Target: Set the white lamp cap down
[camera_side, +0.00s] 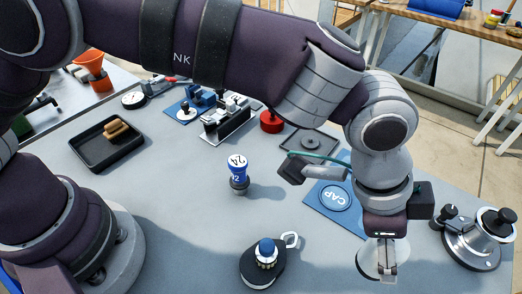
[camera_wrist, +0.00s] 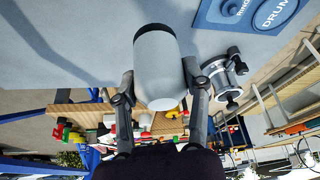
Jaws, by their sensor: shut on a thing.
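The white lamp cap (camera_wrist: 157,62) is between the two fingers of my gripper (camera_wrist: 160,82) in the wrist view, with a finger against each side. It is a rounded white body with a darker grey end. In the side view, the cap (camera_side: 369,262) shows white behind my gripper (camera_side: 387,268), at the lower right near the table's front. My gripper partly hides it, and I cannot tell whether it touches the table. A blue mat (camera_side: 318,205) with a round pad marked CAP lies to the upper left of the gripper.
A metal winch-like part (camera_side: 473,243) stands to the right of the gripper. A blue-and-white bottle (camera_side: 238,172) and a black block with a blue knob (camera_side: 262,268) stand to the left. A black tray (camera_side: 84,158) is farther left. Bare grey table lies between them.

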